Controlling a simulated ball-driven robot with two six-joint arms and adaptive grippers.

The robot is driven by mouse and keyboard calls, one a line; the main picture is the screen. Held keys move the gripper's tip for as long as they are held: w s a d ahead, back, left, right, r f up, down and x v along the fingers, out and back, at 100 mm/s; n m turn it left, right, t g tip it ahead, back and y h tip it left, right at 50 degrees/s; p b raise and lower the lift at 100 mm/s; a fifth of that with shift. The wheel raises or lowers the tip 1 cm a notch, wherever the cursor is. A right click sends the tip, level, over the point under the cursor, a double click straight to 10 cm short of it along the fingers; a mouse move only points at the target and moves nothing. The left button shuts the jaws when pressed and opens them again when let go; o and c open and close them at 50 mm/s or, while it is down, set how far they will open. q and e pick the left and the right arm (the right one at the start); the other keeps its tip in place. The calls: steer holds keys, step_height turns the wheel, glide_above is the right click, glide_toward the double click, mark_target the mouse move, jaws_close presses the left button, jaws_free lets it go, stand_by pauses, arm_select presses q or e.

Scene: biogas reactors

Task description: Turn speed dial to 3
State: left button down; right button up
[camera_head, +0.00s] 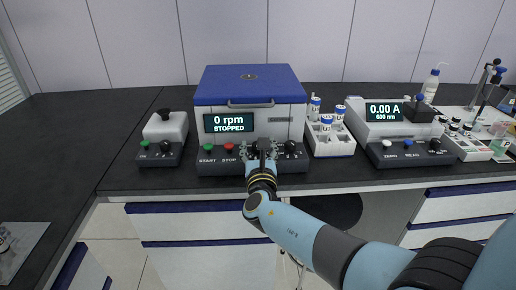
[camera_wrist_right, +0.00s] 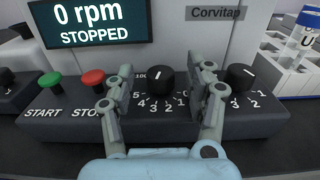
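The centrifuge (camera_head: 250,95) has a blue lid and a display (camera_head: 229,123) reading "0 rpm STOPPED". Its front panel carries two black dials. The left dial (camera_wrist_right: 161,80) has a scale with 0 to 5 and a "100" around it; its white mark points roughly up. The right dial (camera_wrist_right: 240,77) has numbers such as 1, 2 and 3. My right gripper (camera_wrist_right: 164,75) is open, with one finger on each side of the left dial and gaps visible. In the head view my right gripper (camera_head: 262,148) covers that dial. My left gripper is out of view.
Left of the dials are a green START button (camera_wrist_right: 50,80) and a red STOP button (camera_wrist_right: 93,77). A white tube rack (camera_head: 330,142) stands close right of the centrifuge. A small mixer (camera_head: 163,140) is to its left, a photometer (camera_head: 400,130) farther right.

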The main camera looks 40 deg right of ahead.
steer(key=shift+s, duration=0.1)
steer(key=v, duration=1.2)
